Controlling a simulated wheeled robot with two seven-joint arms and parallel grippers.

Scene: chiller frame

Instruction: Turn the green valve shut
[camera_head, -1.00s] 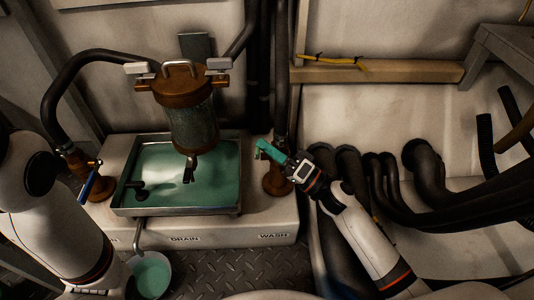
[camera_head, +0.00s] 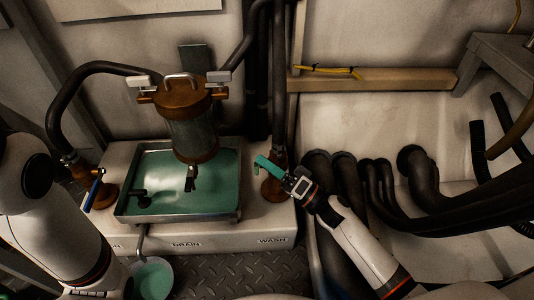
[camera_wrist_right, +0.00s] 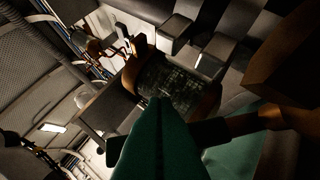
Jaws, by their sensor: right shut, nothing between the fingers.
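The green valve handle (camera_head: 268,165) is a lever on a brown, brass-like valve body (camera_head: 273,189) at the right end of the white bench, above the WASH label. My right gripper (camera_head: 287,178) is at the lever's lower right end, shut with nothing held. It looks very close to the lever; I cannot tell whether they touch.
A metal tray (camera_head: 180,217) of green liquid lies left of the valve, under a brown-capped canister (camera_head: 193,135). A blue-handled valve (camera_head: 96,188) stands at the bench's left end. Thick black hoses (camera_head: 380,190) run right of my right gripper. A bucket (camera_head: 152,278) stands on the floor.

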